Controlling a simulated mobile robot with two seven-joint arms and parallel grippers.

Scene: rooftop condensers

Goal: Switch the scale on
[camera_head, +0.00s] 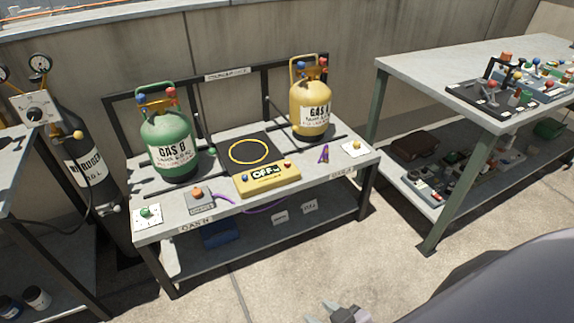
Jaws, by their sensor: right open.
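The scale (249,153) is a dark square platform with a yellow ring, in the middle of the grey bench. Its yellow control panel (268,179) at the front has a display reading "OFF", a red knob or button at its right end and a small dark one at its left. No cylinder stands on the ring. A green cylinder (169,140) marked GAS stands left of the scale, and a yellow cylinder (311,105) stands right of it. My right gripper (335,308) is at the bottom edge, partly cut off, open, well in front of the bench and touching nothing.
Switch plates with a green knob (147,214), an orange knob (198,196) and a yellow knob (355,147) sit along the bench front. A nitrogen bottle (85,165) stands at left. A second table (440,62) with valve parts is at right. Floor before the bench is clear.

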